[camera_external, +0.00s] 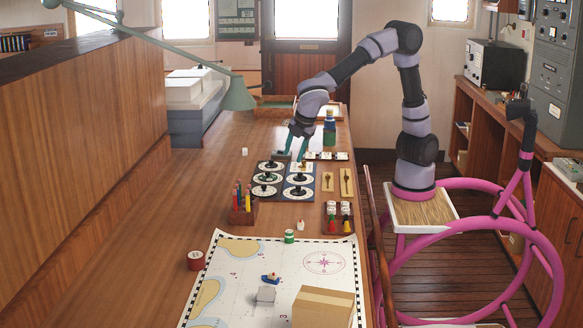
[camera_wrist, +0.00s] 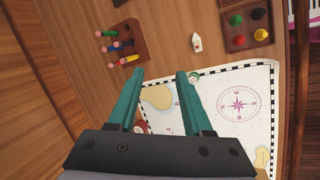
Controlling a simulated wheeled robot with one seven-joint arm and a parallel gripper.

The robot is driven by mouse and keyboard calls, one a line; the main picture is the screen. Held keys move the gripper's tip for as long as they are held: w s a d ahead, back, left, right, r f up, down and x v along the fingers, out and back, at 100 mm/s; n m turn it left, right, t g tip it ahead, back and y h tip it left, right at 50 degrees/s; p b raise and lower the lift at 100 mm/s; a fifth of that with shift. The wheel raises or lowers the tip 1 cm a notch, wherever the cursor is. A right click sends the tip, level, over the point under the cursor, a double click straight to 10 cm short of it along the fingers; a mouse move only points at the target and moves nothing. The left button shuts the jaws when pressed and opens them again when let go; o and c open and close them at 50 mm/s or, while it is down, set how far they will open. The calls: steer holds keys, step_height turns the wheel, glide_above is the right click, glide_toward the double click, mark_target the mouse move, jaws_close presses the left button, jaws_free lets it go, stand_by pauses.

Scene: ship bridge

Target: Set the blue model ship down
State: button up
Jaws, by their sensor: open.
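The blue model ship (camera_external: 270,278) is a small blue hull with a light top, on the chart (camera_external: 232,290) in the external view. It sits just behind a small grey block (camera_external: 265,295). I cannot make it out in the wrist view, where my gripper covers part of the chart (camera_wrist: 262,118). My gripper (camera_external: 290,158) has teal fingers spread apart with nothing between them. It is over the far part of the table, by the dial board, well away from the ship. The open fingers also show in the wrist view (camera_wrist: 160,76).
A cardboard box (camera_external: 323,308) stands right of the ship. A pencil holder (camera_external: 243,213), a peg tray (camera_external: 338,218), a green-and-white spool (camera_external: 290,236), a red cylinder (camera_external: 195,260) and a small white piece (camera_external: 300,225) surround the chart. A green lamp (camera_external: 238,95) hangs left of my arm.

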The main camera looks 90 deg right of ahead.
steer(key=s+d+r+m+t+y, duration=0.2)
steer(key=s+d+r+m, duration=0.2)
steer(key=s+d+m, duration=0.4)
steer(key=s+d+r+m+t+y, duration=0.2)
steer(key=s+d+r+m, duration=0.3)
steer(key=s+d+m, duration=0.4)
steer(key=s+y, duration=0.1)
steer(key=s, duration=0.2)
steer(key=shift+s+d, duration=0.3)
steer(key=shift+d, duration=0.1)
